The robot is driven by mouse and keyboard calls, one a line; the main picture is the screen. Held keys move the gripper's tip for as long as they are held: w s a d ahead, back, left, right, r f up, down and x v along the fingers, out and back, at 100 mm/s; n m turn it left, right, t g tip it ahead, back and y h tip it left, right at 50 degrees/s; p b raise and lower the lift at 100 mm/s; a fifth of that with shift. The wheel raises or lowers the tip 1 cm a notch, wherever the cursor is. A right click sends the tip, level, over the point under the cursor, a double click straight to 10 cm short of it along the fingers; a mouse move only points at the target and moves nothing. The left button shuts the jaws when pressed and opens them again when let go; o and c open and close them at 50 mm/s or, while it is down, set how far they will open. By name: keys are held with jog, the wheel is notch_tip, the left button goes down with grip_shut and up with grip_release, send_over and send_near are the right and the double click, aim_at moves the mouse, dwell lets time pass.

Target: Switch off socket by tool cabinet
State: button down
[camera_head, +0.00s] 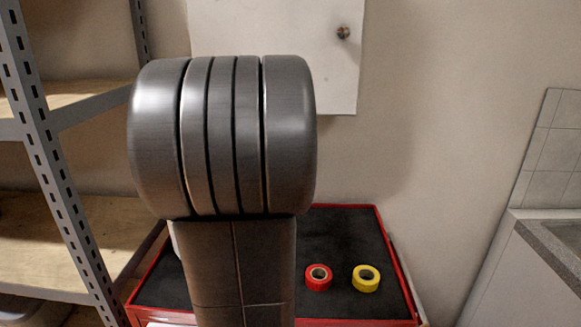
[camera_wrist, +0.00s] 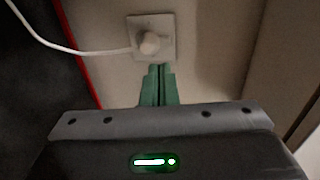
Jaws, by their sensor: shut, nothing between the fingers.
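In the wrist view a pale wall socket (camera_wrist: 168,24) is on the wall at the top middle. A round white plug (camera_wrist: 149,43) sits on it, and a white cable runs from the plug to the left. My gripper (camera_wrist: 160,68) is shut and empty, its green fingertips just below the socket in the picture. I cannot tell whether they touch it. The socket's switch is not clear. In the head view the red tool cabinet (camera_head: 366,209) stands against the wall behind my arm; the socket and my gripper are not seen there.
A red tape roll (camera_head: 319,277) and a yellow tape roll (camera_head: 366,278) lie on the cabinet's black top. A metal shelf (camera_head: 50,150) stands at the left. A white wall box (camera_head: 275,30) hangs above, and a sink counter (camera_head: 555,240) is at the right.

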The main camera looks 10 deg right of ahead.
jog(key=x, duration=0.3)
jog(key=p+x, duration=0.1)
jog(key=x, duration=0.2)
jog(key=r+x, duration=0.1)
jog(key=x, duration=0.3)
jog(key=shift+w+p, duration=0.1)
jog(key=shift+p, duration=0.2)
jog(key=shift+r, duration=0.1)
